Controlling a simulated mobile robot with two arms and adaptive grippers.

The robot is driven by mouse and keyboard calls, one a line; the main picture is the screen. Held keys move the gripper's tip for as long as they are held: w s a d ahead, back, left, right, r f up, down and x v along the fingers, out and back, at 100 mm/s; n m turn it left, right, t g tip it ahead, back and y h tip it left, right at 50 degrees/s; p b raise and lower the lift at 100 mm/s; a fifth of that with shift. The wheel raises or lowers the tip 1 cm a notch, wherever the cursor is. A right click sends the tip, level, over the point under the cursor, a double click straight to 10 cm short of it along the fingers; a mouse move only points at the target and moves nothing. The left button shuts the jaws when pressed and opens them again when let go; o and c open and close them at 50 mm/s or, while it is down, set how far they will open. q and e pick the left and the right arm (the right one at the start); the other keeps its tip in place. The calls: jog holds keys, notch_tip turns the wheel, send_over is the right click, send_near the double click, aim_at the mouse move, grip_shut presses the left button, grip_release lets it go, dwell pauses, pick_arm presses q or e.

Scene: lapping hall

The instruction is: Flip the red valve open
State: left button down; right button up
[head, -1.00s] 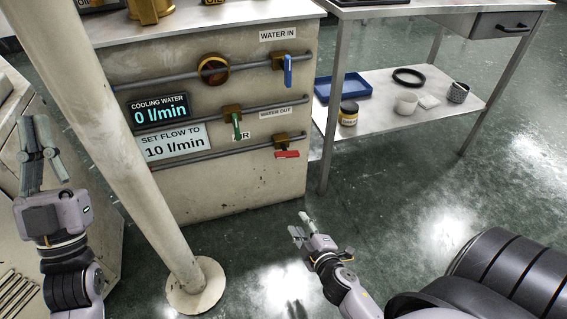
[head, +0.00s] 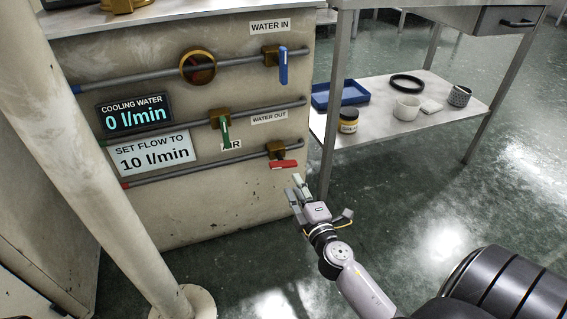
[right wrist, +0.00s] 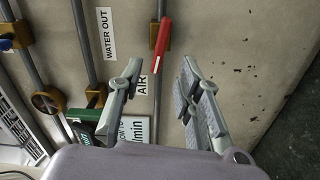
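The red valve (head: 284,164) sits on the lowest pipe of the panel. Its red handle lies level along the pipe, on a brass body. In the right wrist view the red handle (right wrist: 161,38) shows ahead of the fingertips, between their lines. My right gripper (head: 297,187) is just below and in front of the red handle, apart from it in the picture. Its two fingers are spread with nothing between them, as the right wrist view (right wrist: 162,68) shows. The display (head: 135,114) reads 0 l/min. My left gripper is not in view.
A blue-handled valve (head: 283,65) and a green-handled valve (head: 225,131) are on the pipes above, both handles hanging down. A round brass fitting (head: 197,68) is on the top pipe. A pale post (head: 100,165) stands at left. A shelf table (head: 392,133) stands at right.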

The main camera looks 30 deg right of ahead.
aim_at(285, 167)
jog(key=x, duration=1)
jog(key=shift+d+b, duration=0.15)
jog(key=shift+b, duration=0.25)
jog(key=shift+c, duration=0.6)
jog(key=shift+f, duration=0.1)
grip_shut()
